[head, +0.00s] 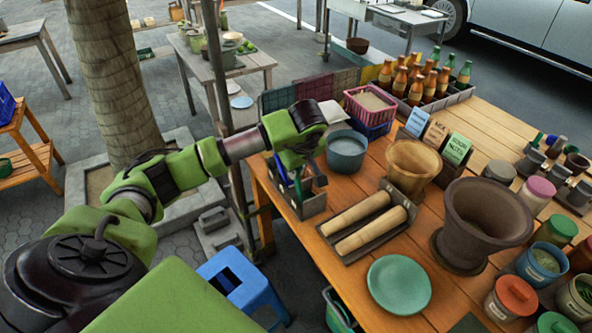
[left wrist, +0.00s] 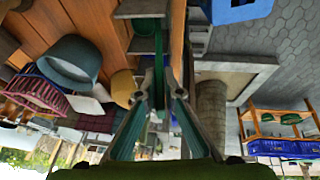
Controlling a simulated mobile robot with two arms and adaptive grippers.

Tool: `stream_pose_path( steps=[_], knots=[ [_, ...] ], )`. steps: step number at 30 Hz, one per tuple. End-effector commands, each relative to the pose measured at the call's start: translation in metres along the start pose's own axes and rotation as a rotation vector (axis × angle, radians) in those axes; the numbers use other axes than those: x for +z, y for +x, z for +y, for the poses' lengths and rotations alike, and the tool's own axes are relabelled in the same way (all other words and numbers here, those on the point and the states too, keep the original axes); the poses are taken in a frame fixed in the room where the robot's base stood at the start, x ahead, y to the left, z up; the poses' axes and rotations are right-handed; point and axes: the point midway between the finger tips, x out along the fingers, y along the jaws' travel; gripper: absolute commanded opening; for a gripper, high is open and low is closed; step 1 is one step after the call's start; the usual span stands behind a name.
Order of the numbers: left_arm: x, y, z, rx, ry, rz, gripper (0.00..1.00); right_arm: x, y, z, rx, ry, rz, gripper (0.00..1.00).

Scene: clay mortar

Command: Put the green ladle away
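My left gripper (head: 303,168) is at the wooden holder (head: 313,205) on the table's left edge, pointing down, and hides much of it. In the left wrist view, the green ladle's slim handle (left wrist: 159,45) runs between the close-set fingertips (left wrist: 159,88). The fingers look shut on it, though contact is hard to see. The handle reaches to the holder, which shows at the top of that view (left wrist: 140,9). Green and blue pieces show by the holder in the head view. My right gripper is not in view.
Beside the holder are a blue-grey pot (head: 346,152), a clay mortar (head: 412,166) and a tray with two wooden rollers (head: 370,228). A large dark mortar (head: 485,222) and a green plate (head: 399,284) stand nearer. A blue stool (head: 240,281) is on the floor.

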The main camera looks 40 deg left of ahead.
Motion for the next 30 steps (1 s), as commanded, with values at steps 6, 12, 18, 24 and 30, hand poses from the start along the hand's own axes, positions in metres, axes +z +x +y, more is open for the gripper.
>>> stream_pose_path(
  steps=[6,12,18,24,30],
  knots=[
    [0.000,0.000,0.000,0.000,0.000,0.000,0.26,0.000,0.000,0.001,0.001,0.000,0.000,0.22],
    [0.000,-0.001,0.000,0.001,0.000,0.000,0.26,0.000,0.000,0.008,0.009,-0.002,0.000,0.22],
    [-0.001,-0.024,0.002,0.006,0.000,0.002,0.26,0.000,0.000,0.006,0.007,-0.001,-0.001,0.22],
    [-0.001,-0.068,0.001,0.006,0.001,0.003,0.26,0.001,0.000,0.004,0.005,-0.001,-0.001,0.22],
    [-0.001,-0.103,0.001,0.005,0.000,0.001,0.26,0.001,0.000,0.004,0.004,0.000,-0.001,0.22]
  ],
)
